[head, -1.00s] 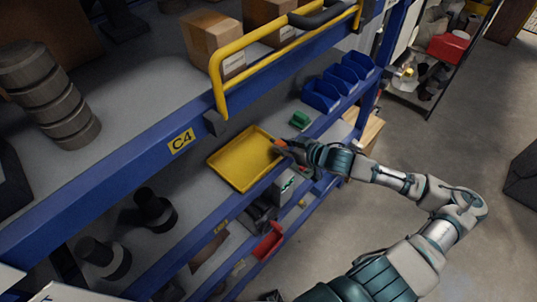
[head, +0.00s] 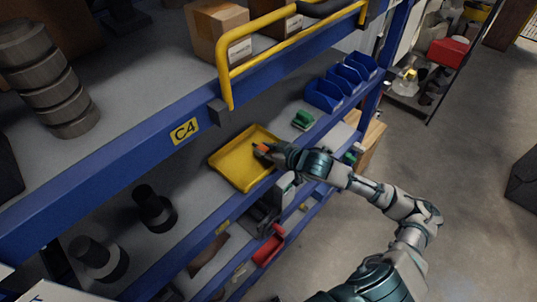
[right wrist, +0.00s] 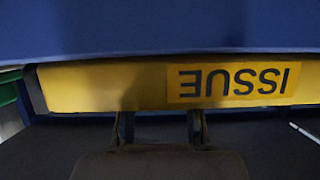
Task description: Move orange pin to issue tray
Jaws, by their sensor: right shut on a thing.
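The yellow issue tray (head: 222,171) lies on the grey middle shelf in the head view. Its wall with an upside-down ISSUE label (right wrist: 232,81) spans the right wrist view. The orange pin (head: 262,148) shows as a small orange bit at the tips of my right gripper (head: 266,153). My right gripper is shut on it, over the right part of the tray as seen from the head. I cannot tell its height above the tray floor. In the right wrist view the fingers (right wrist: 160,130) show dark at the bottom, and the pin cannot be made out. My left gripper is not in view.
A blue shelf beam with a C4 label (head: 184,131) and a yellow rail (head: 290,42) run above the tray. A green object (head: 303,119) and several blue bins (head: 323,95) stand to its right. A red bin (head: 269,246) is below. Dark round parts (head: 153,207) are at left.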

